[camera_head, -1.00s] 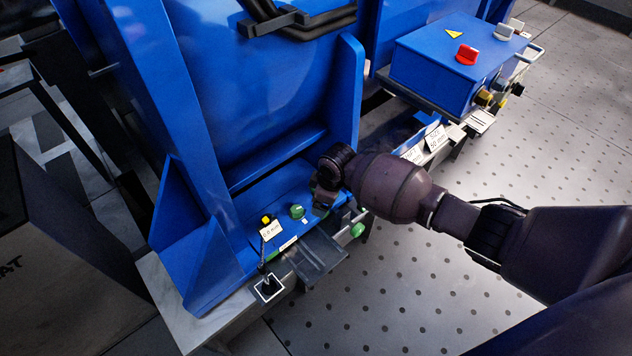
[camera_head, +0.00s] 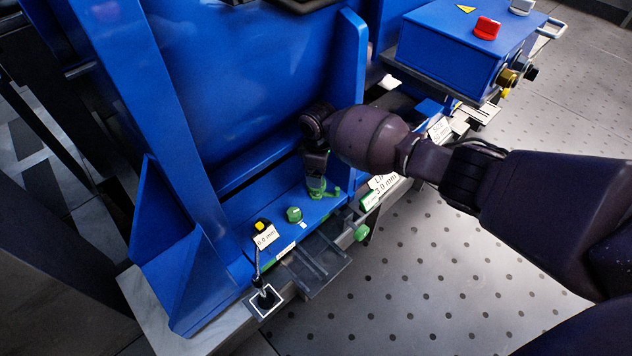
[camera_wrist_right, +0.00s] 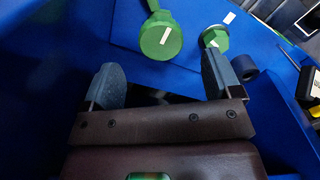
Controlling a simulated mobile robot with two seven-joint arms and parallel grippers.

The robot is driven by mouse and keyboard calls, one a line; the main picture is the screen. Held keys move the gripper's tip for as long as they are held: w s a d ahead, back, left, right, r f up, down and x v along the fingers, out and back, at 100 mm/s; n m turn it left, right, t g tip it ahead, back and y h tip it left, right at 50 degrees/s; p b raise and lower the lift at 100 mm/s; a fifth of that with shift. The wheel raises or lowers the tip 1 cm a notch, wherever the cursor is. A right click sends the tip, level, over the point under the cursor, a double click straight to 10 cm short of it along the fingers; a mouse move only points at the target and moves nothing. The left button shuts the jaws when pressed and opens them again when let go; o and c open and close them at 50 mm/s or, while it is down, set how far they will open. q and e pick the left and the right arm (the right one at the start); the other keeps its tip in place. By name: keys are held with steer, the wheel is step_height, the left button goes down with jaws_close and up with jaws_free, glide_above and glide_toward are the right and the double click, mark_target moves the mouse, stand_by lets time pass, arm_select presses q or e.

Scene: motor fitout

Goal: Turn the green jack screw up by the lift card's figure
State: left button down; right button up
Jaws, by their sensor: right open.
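My right gripper (camera_head: 316,172) points down over the blue foot plate of the motor. In the right wrist view its jaws (camera_wrist_right: 163,78) are apart and empty. A green screw with a round head and a side bar (camera_head: 318,190) stands just below the gripper. A large green head with a white mark (camera_wrist_right: 160,38) lies just beyond the fingertips in the wrist view, not between them. The lift card (camera_head: 383,184), reading 3.0 mm, stands right of the gripper. My left gripper is not in view.
A green bolt head (camera_head: 294,214) sits left of the screw. A dial with a yellow top (camera_head: 262,225) has a card reading 0.0 mm (camera_head: 265,238). A blue box with a red knob (camera_head: 487,28) is at upper right.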

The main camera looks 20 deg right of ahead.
step_height(320, 180, down, 5)
steer(key=shift+s+r+b, duration=0.1)
steer(key=shift+r+b, duration=0.05)
steer(key=shift+b, duration=0.6)
steer(key=shift+f, duration=0.5)
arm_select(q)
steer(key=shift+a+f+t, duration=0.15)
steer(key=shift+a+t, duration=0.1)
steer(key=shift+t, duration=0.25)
arm_select(e)
steer(key=c, duration=0.9)
steer(key=shift+r, duration=0.15)
